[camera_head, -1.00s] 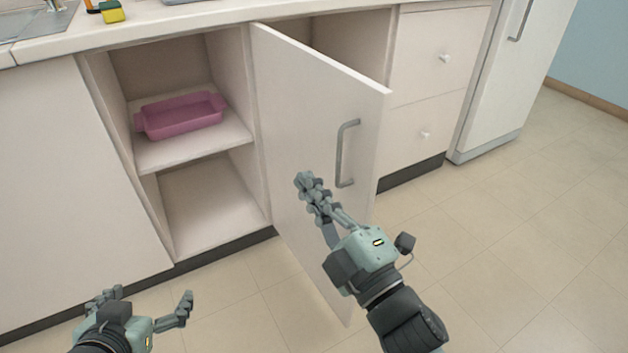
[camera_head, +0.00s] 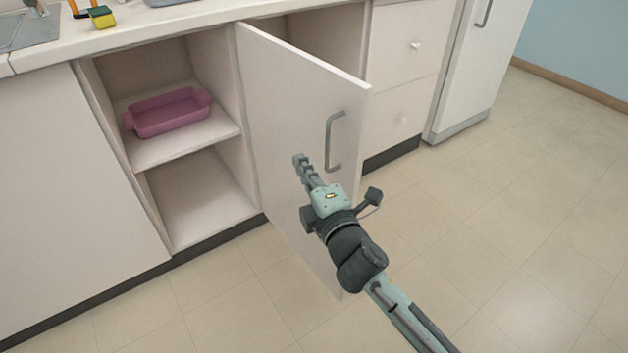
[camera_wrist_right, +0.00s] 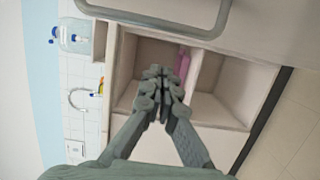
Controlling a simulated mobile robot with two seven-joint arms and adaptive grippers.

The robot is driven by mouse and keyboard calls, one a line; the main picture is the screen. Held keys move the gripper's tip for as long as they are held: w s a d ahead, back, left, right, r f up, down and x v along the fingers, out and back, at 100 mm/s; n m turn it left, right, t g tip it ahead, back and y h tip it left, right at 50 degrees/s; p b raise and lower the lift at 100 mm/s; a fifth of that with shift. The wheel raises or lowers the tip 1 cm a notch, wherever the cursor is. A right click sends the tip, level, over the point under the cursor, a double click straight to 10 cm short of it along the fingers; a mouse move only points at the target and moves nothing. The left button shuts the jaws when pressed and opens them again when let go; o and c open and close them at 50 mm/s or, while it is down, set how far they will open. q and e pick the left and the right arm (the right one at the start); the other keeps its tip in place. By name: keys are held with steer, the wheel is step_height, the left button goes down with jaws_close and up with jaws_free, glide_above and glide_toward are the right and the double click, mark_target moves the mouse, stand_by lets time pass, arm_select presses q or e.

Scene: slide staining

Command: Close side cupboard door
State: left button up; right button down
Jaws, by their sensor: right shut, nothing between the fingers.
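The side cupboard door (camera_head: 284,120) is a pale panel standing wide open, jutting out from the counter front, with a grey bar handle (camera_head: 334,141) near its free edge. The handle also shows at the top of the right wrist view (camera_wrist_right: 160,32). My right gripper (camera_head: 299,160) is shut and empty, in front of the door face and left of the handle. I cannot tell whether its fingertips touch the door. In the right wrist view the closed fingers (camera_wrist_right: 155,76) point toward the open cupboard. My left gripper is out of view.
The open cupboard has a shelf (camera_head: 185,144) with a pink tray (camera_head: 168,114) on it. The counter (camera_head: 150,20) runs above. Drawers (camera_head: 408,60) and a white fridge (camera_head: 478,70) stand to the right. The tiled floor (camera_head: 500,240) is clear.

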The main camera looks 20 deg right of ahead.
steer(key=shift+s+d, duration=0.2)
steer(key=shift+d, duration=1.7)
steer(key=shift+d, duration=0.1)
